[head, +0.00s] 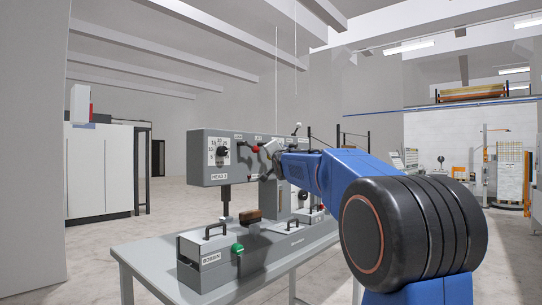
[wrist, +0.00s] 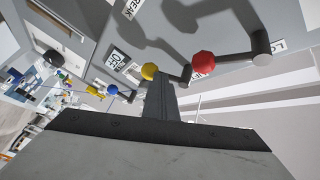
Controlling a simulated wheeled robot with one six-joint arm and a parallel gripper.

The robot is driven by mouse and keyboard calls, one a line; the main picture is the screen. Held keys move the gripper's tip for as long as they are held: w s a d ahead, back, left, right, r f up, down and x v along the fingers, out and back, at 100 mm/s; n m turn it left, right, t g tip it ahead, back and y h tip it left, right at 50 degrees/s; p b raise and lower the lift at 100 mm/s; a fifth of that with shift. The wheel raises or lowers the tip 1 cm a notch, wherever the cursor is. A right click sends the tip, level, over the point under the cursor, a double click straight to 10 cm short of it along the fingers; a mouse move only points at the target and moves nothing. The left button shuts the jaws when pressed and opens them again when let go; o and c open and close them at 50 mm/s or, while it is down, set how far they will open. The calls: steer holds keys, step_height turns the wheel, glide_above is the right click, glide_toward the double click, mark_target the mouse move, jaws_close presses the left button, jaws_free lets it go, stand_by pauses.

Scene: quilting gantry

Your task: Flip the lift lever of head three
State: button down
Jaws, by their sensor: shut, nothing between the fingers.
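The grey machine head (head: 205,172) stands on the left of the bench, with a dial and a nameplate reading HEAD and a character I cannot make out. A red-knobbed lever (head: 255,149) sticks out from its front panel. In the wrist view, a red ball lever (wrist: 201,64) is on the right, a yellow ball lever (wrist: 150,71) is at my fingertips, and a blue ball lever (wrist: 112,90) is farther left. My gripper (wrist: 162,80) is shut and empty, close to the panel between the red and yellow balls. I cannot tell whether it touches a lever.
The bench (head: 150,255) carries a bobbin box (head: 208,262) with a black handle, a green knob (head: 237,248) and a brown-topped piece (head: 250,216). A white cabinet (head: 98,170) stands at the back left. The floor between is clear.

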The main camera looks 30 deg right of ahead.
steer(key=shift+d, duration=0.1)
steer(key=n+t, duration=0.2)
steer(key=n, duration=0.1)
steer(key=d+n, duration=0.1)
steer(key=shift+w+r+t+y, duration=0.15)
steer(key=shift+w+t+y, duration=0.15)
steer(key=shift+t, duration=0.1)
